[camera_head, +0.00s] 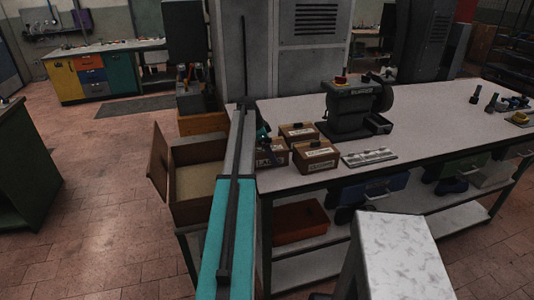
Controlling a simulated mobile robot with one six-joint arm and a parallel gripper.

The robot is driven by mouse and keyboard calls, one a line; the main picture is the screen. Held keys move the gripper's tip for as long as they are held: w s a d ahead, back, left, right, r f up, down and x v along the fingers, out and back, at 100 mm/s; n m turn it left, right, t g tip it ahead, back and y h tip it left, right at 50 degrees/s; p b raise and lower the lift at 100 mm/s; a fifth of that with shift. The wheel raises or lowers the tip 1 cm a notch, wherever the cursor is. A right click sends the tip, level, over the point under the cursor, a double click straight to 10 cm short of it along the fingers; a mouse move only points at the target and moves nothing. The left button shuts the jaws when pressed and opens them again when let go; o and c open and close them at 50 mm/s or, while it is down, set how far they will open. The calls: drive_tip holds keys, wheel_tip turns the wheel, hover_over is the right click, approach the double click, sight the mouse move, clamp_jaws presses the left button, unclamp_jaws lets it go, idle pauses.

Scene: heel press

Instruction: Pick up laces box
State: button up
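Three small brown boxes with pale labels stand close together at the left end of the grey workbench (430,115). One is the left box (271,158), one the back box (298,130) and one the front right box (316,158). The labels are too small to read, so I cannot tell which is the laces box. A small dark part with a teal spot, which seems to be my gripper (263,137), is at the left box's upper left edge. My teal and black column hides much around it. Its fingers cannot be made out, nor whether it touches the box.
An open wooden crate (196,180) is left of my column. A pale-topped block (400,250) stands at front right. The floor at left is clear.

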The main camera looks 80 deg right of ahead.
idle(0.3)
drive_tip(key=c, duration=1.2)
drive_tip(key=shift+w+r, duration=0.15)
drive_tip(key=shift+r, duration=0.05)
